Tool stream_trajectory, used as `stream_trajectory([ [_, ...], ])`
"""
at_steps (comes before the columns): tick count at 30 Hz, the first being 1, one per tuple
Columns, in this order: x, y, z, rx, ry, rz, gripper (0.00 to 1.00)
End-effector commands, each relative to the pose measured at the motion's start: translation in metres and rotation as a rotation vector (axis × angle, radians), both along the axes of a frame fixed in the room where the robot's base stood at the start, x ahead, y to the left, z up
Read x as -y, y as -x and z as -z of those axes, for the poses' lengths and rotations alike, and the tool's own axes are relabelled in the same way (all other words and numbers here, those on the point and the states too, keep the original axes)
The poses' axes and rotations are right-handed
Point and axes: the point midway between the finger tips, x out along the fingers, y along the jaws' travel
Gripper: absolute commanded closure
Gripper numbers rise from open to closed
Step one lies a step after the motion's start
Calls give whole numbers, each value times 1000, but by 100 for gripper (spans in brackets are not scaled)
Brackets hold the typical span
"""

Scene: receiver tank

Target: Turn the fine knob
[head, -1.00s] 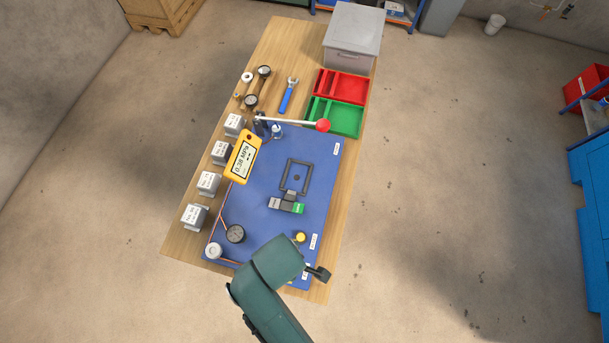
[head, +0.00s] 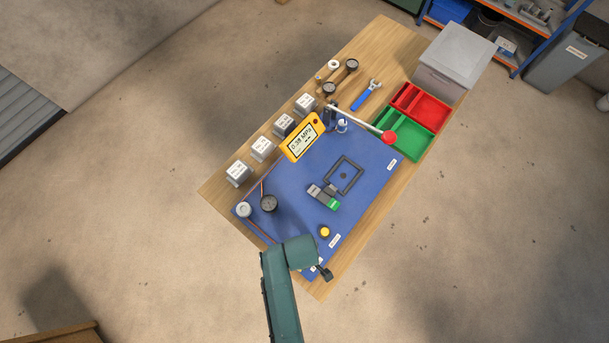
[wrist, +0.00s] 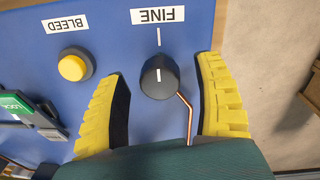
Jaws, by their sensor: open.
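The fine knob (wrist: 159,76) is a round black knob with a white pointer line, below the FINE label (wrist: 158,15) in the wrist view. Its white line is roughly in line with the mark on the blue panel (wrist: 115,28). My gripper (wrist: 165,90) is open, with one yellow finger on each side of the knob and a gap on both sides. In the head view my arm's end (head: 305,262) is over the near end of the panel and hides the knob.
A yellow BLEED button (wrist: 74,67) is just left of my left finger. A green LOCK block (wrist: 16,104) lies further left. In the head view a lever with a red ball (head: 389,137), a yellow gauge display (head: 303,137) and a green tray (head: 417,153) are farther up the table.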

Motion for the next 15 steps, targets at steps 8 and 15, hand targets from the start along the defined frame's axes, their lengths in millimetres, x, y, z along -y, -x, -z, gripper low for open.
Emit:
stream_trajectory([
  [8, 0, 0, 8, 0, 0, 0, 32],
  [15, 0, 0, 8, 0, 0, 0, 62],
])
